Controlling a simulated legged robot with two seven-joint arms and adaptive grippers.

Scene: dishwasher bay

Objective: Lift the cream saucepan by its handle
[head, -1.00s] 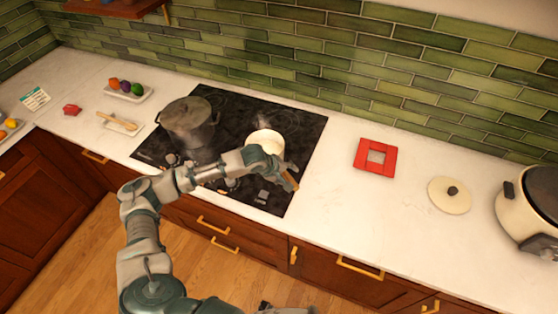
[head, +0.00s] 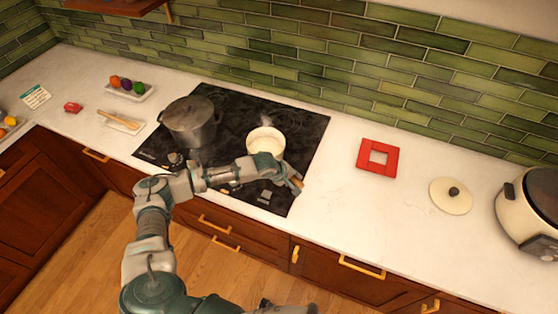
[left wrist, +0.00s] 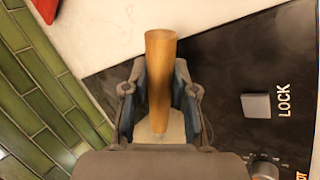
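The cream saucepan (head: 266,141) stands upright on the black cooktop, right of a grey pot. Its wooden handle (head: 296,184) points toward the cooktop's front right edge. My left gripper (head: 288,178) is at the handle, and its fingers are small in the head view. In the left wrist view the handle (left wrist: 160,75) runs between the two fingers (left wrist: 159,88), with a narrow gap on each side. The fingers look open around it. Only a dark bit of what may be my right gripper shows at the bottom edge of the head view; its fingers cannot be made out.
The grey lidded pot (head: 190,120) stands on the cooktop (head: 240,110). A red square trivet (head: 364,154) and a cream lid (head: 451,196) lie on the counter to the right. A cream cooker (head: 530,210) stands at the far right. Counter between cooktop and trivet is clear.

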